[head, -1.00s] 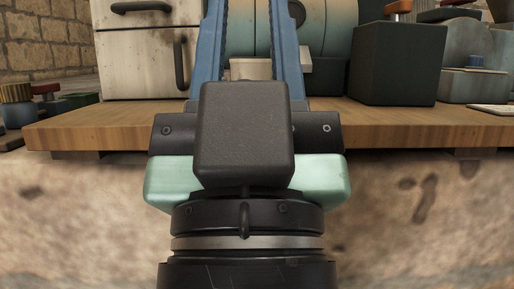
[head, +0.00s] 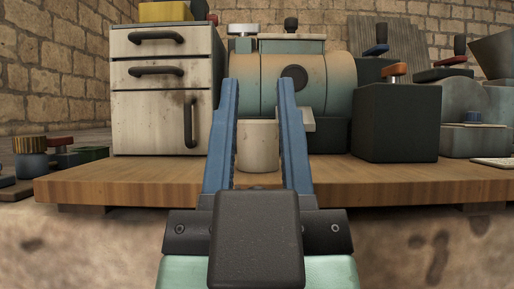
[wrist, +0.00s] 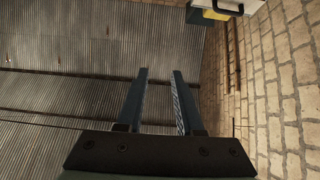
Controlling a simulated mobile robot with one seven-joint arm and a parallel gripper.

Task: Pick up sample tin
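A cream, worn cylindrical tin (head: 258,150), which I take for the sample tin, stands upright on the wooden bench top in the head view. It shows through the gap between my gripper's fingers, and its lower part is partly hidden by my gripper. My gripper (head: 260,84) has two long blue fingers, spread apart and pointing up in the picture in front of the tin. The wrist view shows the same open gripper (wrist: 160,72) with nothing between the fingers. The tin does not show there.
A cream drawer cabinet (head: 153,98) stands left of the tin. A large teal-and-tan cylindrical machine (head: 325,85) is behind it, with a dark green box (head: 397,122) to the right. The wooden bench top (head: 110,180) is bare along its front.

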